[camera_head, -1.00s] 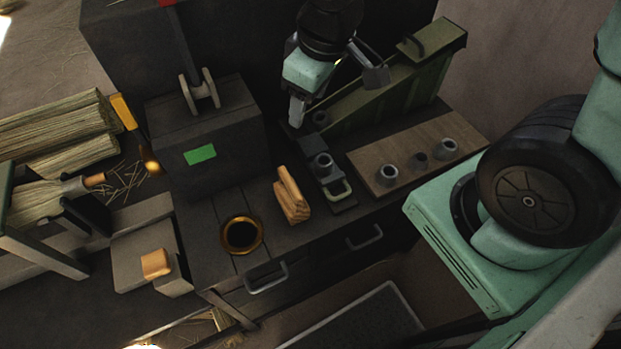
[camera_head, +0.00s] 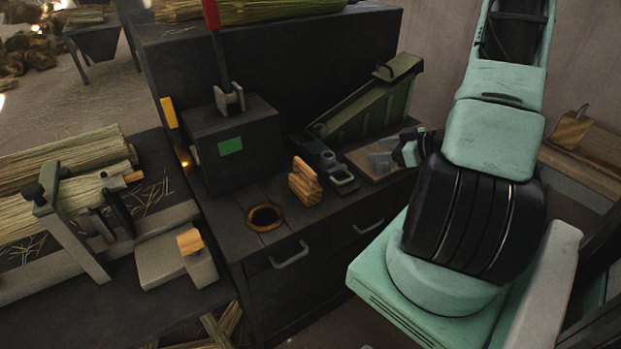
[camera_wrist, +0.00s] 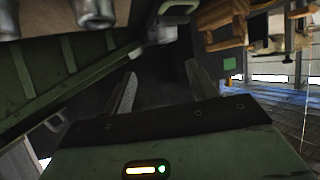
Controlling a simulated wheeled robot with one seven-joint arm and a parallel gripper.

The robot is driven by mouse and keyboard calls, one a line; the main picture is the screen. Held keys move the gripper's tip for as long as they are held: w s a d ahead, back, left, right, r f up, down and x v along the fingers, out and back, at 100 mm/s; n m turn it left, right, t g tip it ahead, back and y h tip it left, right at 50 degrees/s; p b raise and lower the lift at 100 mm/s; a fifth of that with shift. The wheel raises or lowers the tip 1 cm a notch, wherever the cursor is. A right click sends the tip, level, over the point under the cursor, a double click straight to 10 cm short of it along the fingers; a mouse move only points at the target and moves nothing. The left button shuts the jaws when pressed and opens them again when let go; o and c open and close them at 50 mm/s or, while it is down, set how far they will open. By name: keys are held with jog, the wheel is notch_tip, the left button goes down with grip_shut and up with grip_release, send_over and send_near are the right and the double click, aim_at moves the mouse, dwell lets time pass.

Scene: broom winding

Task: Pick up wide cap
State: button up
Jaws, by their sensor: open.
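In the wrist view two grey metal caps, one at the top (camera_wrist: 95,12) and one left of it (camera_wrist: 45,20), stand on the tan board (camera_wrist: 20,70). Both are cut by the top edge, and I cannot tell which is the wide one. My gripper (camera_wrist: 161,72) is open, its two fingers apart with nothing between them. The caps lie up and to the left of the fingers, apart from them.
A green sloped chute (camera_head: 370,112) stands behind the board. A dark fixture (camera_head: 328,160) is to its left. A wooden block (camera_head: 304,182) and a brass ring (camera_head: 265,217) sit on the bench further left. Drawer handles (camera_head: 290,257) stick out in front.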

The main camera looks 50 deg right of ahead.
aim_at(334, 157)
jog(key=shift+t, duration=0.4)
jog(key=p+x, duration=0.1)
jog(key=x, duration=0.4)
jog(key=a+f+p+x, duration=0.1)
jog(key=x, duration=0.4)
jog(key=s+p+x, duration=0.1)
jog(key=x, duration=0.4)
jog(key=shift+w+a+f+p, duration=0.25)
jog(key=shift+a+p, duration=0.1)
jog(key=c, duration=0.7)
